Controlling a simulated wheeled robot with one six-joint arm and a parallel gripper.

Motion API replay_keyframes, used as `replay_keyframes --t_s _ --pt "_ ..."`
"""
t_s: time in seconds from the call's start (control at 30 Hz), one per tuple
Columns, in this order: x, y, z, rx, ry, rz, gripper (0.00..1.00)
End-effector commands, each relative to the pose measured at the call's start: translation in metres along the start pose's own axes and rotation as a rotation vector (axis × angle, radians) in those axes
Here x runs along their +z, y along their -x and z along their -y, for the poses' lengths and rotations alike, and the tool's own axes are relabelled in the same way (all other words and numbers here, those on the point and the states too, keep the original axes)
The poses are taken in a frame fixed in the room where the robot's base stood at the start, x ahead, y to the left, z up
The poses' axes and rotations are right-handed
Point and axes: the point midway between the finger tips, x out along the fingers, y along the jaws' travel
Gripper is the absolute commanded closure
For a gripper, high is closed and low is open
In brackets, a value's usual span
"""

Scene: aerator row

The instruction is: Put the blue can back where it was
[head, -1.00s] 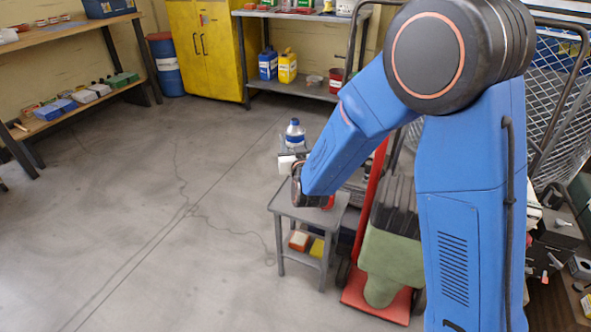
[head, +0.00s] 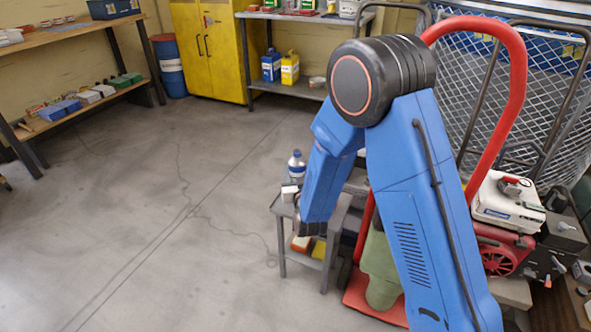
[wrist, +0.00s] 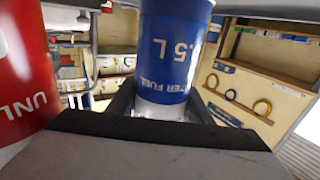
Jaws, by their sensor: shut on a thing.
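A blue can (wrist: 175,45) with a white lower band and white lettering fills the upper middle of the wrist view. My gripper (wrist: 163,112) is shut around its lower part there. A red can (wrist: 22,70) with white lettering stands close at the left of the wrist view, beside the blue can. In the head view my gripper (head: 312,229) is at the end of the lowered arm, over the small grey stand (head: 331,240). The arm hides the held can there, and whether it touches a surface cannot be told.
A red hand truck (head: 500,110) stands right behind my arm. Shelves with containers (head: 289,67) line the back. The floor at left is clear.

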Motion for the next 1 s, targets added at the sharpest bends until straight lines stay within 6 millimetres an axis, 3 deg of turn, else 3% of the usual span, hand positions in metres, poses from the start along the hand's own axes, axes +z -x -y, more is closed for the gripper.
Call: replay_keyframes --t_s 0.4,0.43,0.5,0.87,1.0 --pt "0.005 0.000 0.000 0.000 0.000 0.000 0.80" --pt "0.004 0.000 0.000 0.000 0.000 0.000 0.47" --pt "0.004 0.000 0.000 0.000 0.000 0.000 0.36" --pt "0.000 0.000 0.000 0.000 -0.001 -0.002 0.36" --pt "0.002 0.017 0.001 -0.001 0.001 0.000 0.36"
